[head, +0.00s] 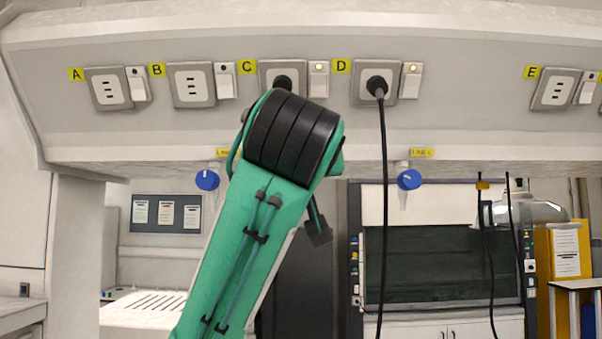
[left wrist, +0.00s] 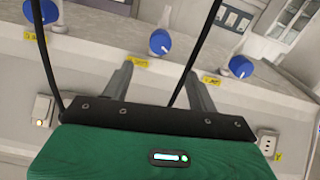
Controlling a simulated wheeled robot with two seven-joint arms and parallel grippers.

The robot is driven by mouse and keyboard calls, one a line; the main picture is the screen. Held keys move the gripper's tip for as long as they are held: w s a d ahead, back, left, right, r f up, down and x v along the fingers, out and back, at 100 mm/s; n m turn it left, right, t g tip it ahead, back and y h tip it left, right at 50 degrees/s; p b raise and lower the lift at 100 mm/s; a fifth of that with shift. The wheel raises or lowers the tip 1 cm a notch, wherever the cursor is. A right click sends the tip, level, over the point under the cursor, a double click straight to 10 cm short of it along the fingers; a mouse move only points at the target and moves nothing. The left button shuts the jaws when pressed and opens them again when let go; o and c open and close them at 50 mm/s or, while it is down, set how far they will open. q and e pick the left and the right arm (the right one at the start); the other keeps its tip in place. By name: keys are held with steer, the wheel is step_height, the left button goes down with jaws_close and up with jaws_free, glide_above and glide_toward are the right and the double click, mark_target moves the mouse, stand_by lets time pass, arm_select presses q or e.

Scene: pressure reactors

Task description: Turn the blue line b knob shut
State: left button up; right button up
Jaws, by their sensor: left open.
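Two round blue knobs show in the head view under the panel's lower edge, one left of my left arm (head: 207,180) and one right of it (head: 409,179). The right one's yellow tag seems to read line C. The left wrist view, turned upside down, shows three blue knobs; the middle one (left wrist: 160,42), likely line b, is hidden behind my arm in the head view. Contact cannot be told. My right gripper is out of view.
Sockets lettered A to E line the panel (head: 225,120). Black plugs sit in C and D, and a black cable (head: 385,220) hangs from D, right of my arm. A glass vessel (head: 530,211) hangs at the right. Dark cables also cross the left wrist view.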

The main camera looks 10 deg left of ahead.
arm_select(q)
steer(key=w+p, duration=0.2)
steer(key=w, duration=0.2)
steer(key=w+a+p, duration=0.1)
steer(key=w+p, duration=0.1)
steer(key=w, duration=0.2)
steer(key=w+a+p, duration=0.1)
steer(key=w+p, duration=0.1)
steer(key=w, duration=0.1)
steer(key=shift+w+a, duration=0.25)
steer(key=shift+w, duration=0.15)
steer(key=shift+f, duration=0.1)
steer(key=c, duration=1)
